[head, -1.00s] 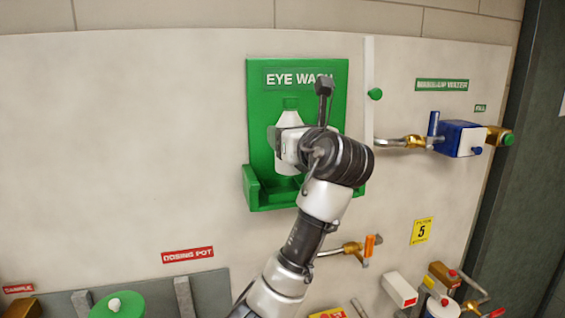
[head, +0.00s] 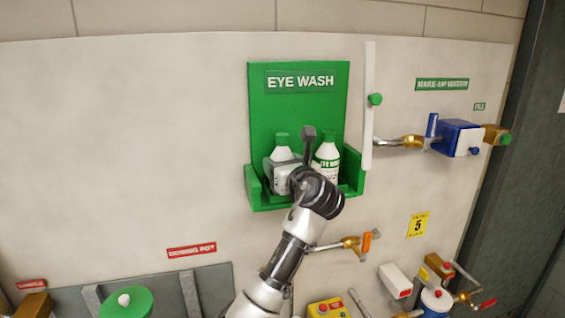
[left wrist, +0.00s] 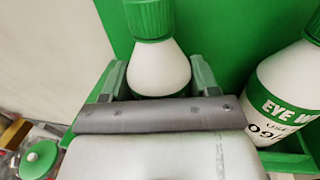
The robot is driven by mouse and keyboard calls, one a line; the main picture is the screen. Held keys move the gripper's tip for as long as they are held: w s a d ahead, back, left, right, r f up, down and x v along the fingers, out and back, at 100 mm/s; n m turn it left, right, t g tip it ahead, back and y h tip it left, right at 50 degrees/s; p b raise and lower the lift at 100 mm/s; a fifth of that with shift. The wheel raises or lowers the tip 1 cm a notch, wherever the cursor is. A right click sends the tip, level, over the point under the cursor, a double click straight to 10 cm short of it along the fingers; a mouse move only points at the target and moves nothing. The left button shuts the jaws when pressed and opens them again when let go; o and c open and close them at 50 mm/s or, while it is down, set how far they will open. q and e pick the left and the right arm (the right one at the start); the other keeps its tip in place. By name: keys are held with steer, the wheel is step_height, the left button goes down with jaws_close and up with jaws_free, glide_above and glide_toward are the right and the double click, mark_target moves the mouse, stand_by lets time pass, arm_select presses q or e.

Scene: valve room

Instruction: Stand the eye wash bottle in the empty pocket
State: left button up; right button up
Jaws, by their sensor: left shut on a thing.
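A white eye wash bottle with a green cap (head: 283,153) is upright at the left side of the green eye wash holder (head: 300,105). It also shows in the left wrist view (left wrist: 158,65). My left gripper (left wrist: 157,80) is shut on this bottle, a finger on either side. The gripper and arm hide its lower part, so I cannot tell whether its base touches the pocket floor. A second bottle with a green label (head: 327,158) stands in the right side of the holder, beside the held one. My right gripper is not in view.
The holder's raised side walls (head: 254,187) flank the bottles. A white vertical strip (head: 368,110) and a blue valve (head: 458,138) are to the right. A brass valve with an orange handle (head: 353,242) sits below. The wall left of the holder is clear.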

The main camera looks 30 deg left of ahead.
arm_select(q)
steer(key=o, duration=0.7)
steer(key=shift+d+f, duration=0.1)
steer(key=o, duration=0.4)
steer(key=shift+d, duration=0.15)
steer(key=shift+b+v, duration=2.75)
steer(key=shift+v, duration=3.1)
steer(key=shift+s, duration=0.15)
